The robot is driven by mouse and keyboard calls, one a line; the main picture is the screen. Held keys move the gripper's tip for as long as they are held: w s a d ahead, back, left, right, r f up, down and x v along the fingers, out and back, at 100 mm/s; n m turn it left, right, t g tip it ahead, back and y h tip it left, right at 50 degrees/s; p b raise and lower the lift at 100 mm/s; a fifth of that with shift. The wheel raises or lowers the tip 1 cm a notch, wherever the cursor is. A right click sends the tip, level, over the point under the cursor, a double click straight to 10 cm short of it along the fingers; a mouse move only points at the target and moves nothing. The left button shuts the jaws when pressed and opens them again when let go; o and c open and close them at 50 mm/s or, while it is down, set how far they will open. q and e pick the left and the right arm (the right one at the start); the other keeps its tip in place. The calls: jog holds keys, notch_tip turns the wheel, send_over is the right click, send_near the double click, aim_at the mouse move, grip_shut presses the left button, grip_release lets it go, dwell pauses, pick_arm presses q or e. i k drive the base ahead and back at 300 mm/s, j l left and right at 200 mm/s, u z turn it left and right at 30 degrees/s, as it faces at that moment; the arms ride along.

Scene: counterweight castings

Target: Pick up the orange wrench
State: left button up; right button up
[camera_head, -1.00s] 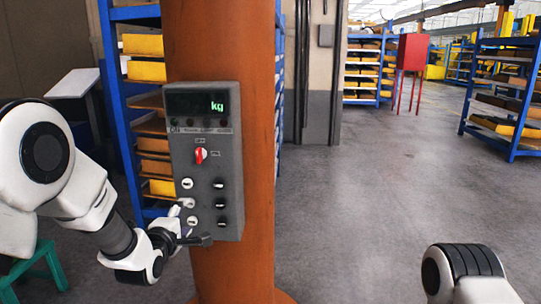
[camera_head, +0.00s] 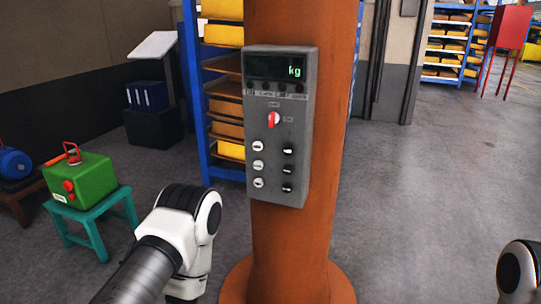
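A small orange bar (camera_head: 54,159) shows at the left, at the back left edge of a green box (camera_head: 82,182). It could be the orange wrench, but it is too small and partly hidden to tell. The green box has red knobs and a red ring on top, and stands on a teal stool (camera_head: 88,216). Part of my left arm shows at the lower middle, right of the stool, but its gripper is out of view. Only a piece of my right arm shows at the lower right edge; its gripper is out of view too.
An orange column (camera_head: 290,245) with a grey control box (camera_head: 275,140) stands in the middle. A blue motor-like thing (camera_head: 13,163) sits on a low stand at the far left. Blue shelving (camera_head: 191,80) with yellow bins is behind. Floor at right is clear.

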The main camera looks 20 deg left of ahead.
aim_at(53, 161)
jog(key=u, duration=1.9)
jog(key=i+j+u, duration=0.15)
jog(key=i, duration=0.3)
jog(key=i+j, duration=0.15)
jog(key=i, duration=1.15)
jog(key=i+j, duration=0.15)
jog(key=i, duration=1.15)
